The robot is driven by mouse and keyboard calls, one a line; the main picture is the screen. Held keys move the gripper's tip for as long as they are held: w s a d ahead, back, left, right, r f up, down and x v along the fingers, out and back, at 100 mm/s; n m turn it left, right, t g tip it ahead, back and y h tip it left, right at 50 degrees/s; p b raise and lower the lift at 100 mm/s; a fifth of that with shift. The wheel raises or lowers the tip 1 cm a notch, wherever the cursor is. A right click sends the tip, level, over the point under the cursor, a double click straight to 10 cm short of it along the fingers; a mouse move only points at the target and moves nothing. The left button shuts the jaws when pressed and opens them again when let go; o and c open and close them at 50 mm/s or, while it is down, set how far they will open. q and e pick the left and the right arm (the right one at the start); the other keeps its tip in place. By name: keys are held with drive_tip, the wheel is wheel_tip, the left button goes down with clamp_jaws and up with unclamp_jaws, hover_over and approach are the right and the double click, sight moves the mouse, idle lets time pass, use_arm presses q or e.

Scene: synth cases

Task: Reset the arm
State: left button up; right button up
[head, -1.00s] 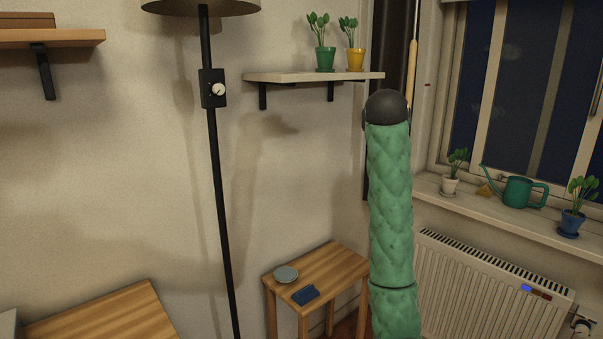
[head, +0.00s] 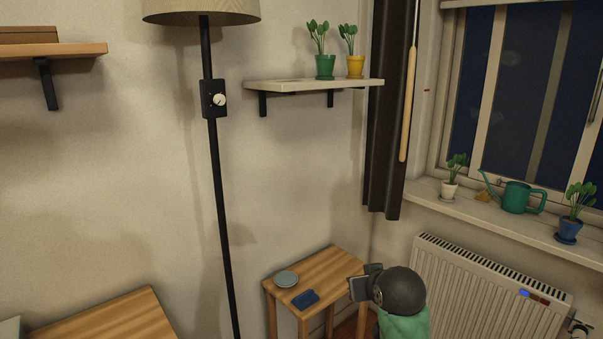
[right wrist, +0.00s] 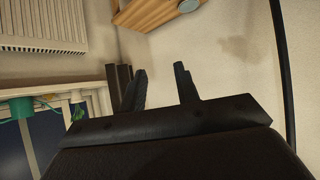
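My right gripper (right wrist: 160,88) shows in the right wrist view, with its two dark fingers apart and nothing between them. That view is upside down, with the bare wall beyond the fingers. In the head view my right arm, in a green sleeve with a dark round joint, is low at the bottom right, in front of the radiator and beside the small wooden table. A dark angular part sticks out from the joint to the left; I cannot tell whether it is the gripper. My left gripper is in neither view.
The small table (head: 335,267) bears a grey dish (head: 286,279) and a blue item (head: 306,299). A floor lamp (head: 219,180) stands to its left. A wall shelf (head: 290,86) holds two potted plants. A radiator (head: 480,285) is under the windowsill (head: 490,214).

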drive_tip(key=s+f+g+p, duration=0.1)
drive_tip(key=s+f+g, duration=0.3)
drive_tip(key=s+f, duration=1.1)
drive_tip(key=s+f+g+p, duration=0.1)
drive_tip(key=s+f+g, duration=0.3)
drive_tip(key=s+f, duration=1.1)
drive_tip(key=s, duration=0.8)
drive_tip(key=shift+a+p, duration=0.3)
drive_tip(key=shift+p, duration=0.1)
